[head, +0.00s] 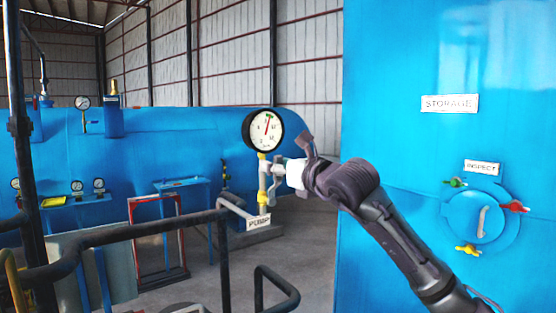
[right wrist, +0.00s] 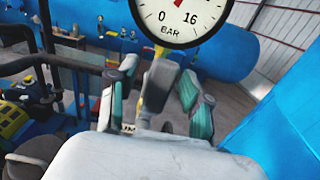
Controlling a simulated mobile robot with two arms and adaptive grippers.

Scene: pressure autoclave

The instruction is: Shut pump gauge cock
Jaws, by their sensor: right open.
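The pump gauge (head: 263,130) is a round white dial with a black rim on a yellow stem (head: 263,170). A sign reading PUMP (head: 258,222) is below it. In the right wrist view the dial (right wrist: 180,15) is cut off at the top and reads BAR. My right gripper (head: 295,167) is just right of the stem, below the dial. In the right wrist view it (right wrist: 160,98) is open, with its fingers apart. A grey block (right wrist: 160,84), apparently the cock's handle, shows between them before the yellow stem. Contact is unclear, and the gripper partly hides the cock.
Dark railings (head: 130,232) cross the left foreground. A large blue tank (head: 150,150) lies behind. A blue cabinet marked STORAGE (head: 400,130) stands close on the right, beside my right arm, with a round inspection hatch (head: 478,217). Grey floor (head: 305,240) shows between.

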